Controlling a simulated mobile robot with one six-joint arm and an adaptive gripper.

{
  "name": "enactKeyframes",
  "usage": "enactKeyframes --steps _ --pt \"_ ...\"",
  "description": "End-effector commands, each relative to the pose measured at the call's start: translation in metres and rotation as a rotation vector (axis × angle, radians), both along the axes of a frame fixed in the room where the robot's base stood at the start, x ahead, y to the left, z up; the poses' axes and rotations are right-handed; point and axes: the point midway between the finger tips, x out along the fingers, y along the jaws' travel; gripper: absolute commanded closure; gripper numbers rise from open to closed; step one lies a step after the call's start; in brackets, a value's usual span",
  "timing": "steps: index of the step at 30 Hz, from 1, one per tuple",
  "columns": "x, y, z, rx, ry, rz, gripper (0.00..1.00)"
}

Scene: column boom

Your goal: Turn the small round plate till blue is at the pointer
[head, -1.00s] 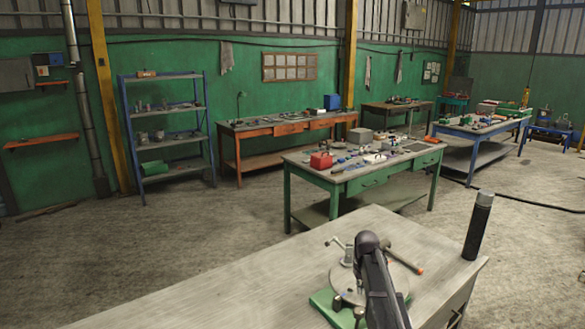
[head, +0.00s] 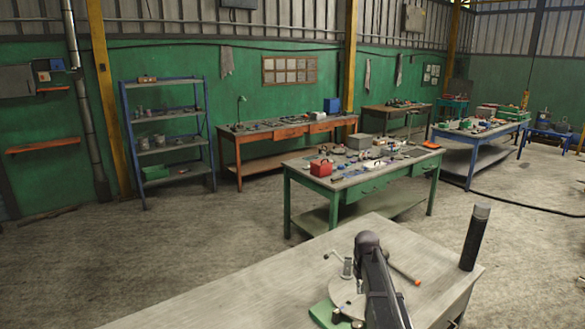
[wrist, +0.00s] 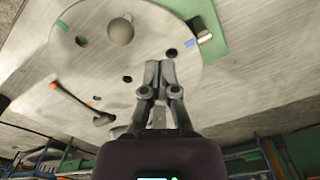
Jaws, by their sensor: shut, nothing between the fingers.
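The small round plate (wrist: 105,62) is pale grey metal and fills the upper left of the wrist view, with a round knob (wrist: 120,31) and several dark holes. A blue mark (wrist: 190,43) is on its right rim, close beside a small pale metal piece (wrist: 205,37) that looks like the pointer; exact alignment is hard to tell. A green mark (wrist: 62,25) is on the opposite rim. My gripper (wrist: 160,66) is shut and empty at the plate's lower right edge; contact cannot be told. In the head view my arm hides much of the plate (head: 343,290).
The plate sits on a green base (head: 324,314) on a grey bench (head: 250,290). A rod with an orange end (head: 405,275) lies near it. A dark cylinder (head: 474,238) stands at the bench's right corner. The bench's left part is clear.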

Motion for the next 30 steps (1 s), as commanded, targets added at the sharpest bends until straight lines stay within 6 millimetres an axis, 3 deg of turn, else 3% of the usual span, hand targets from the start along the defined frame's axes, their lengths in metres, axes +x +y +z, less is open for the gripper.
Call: enactKeyframes --steps 9,24,30 --pt "0.0 0.0 0.025 0.0 0.0 0.0 1.0" --pt "0.0 0.0 0.027 0.0 0.0 0.0 1.0" --pt "-0.026 0.007 0.02 0.0 0.0 -0.007 1.0"
